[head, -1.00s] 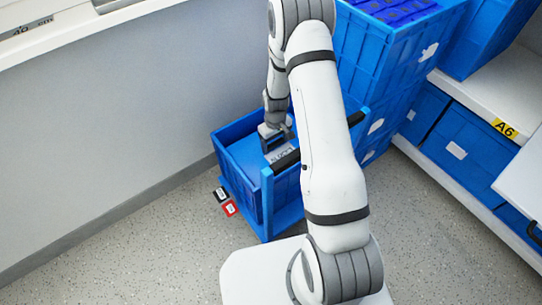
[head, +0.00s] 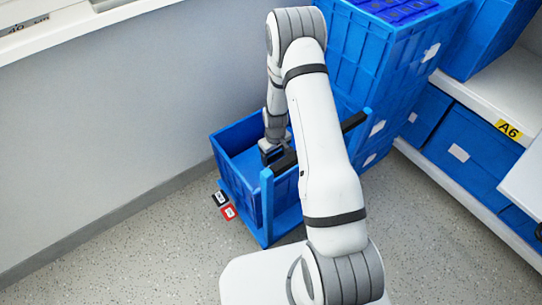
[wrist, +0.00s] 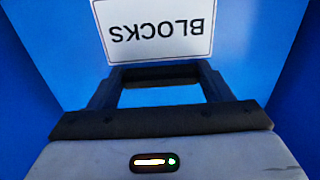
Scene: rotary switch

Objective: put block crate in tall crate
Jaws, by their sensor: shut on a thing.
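The tall crate (head: 233,183) is a deep blue open bin standing on a low blue cart by the wall in the head view. My gripper (head: 268,155) reaches down inside it, near the side by the cart's handle. In the wrist view, a white label reading BLOCKS, upside down, marks the block crate (wrist: 157,32), directly in front of my gripper (wrist: 157,72). My gripper is shut on the block crate; the exact grip point is unclear. Blue fills most of the wrist view. In the head view my arm and the crate walls hide most of the block crate.
The cart's black handle bar (head: 350,122) rises right beside the tall crate. Stacked blue crates (head: 385,60) stand close behind at right, and a shelf with blue bins (head: 462,152) is farther right. Red and black tags (head: 228,212) sit at the cart's left side. Floor at left is clear.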

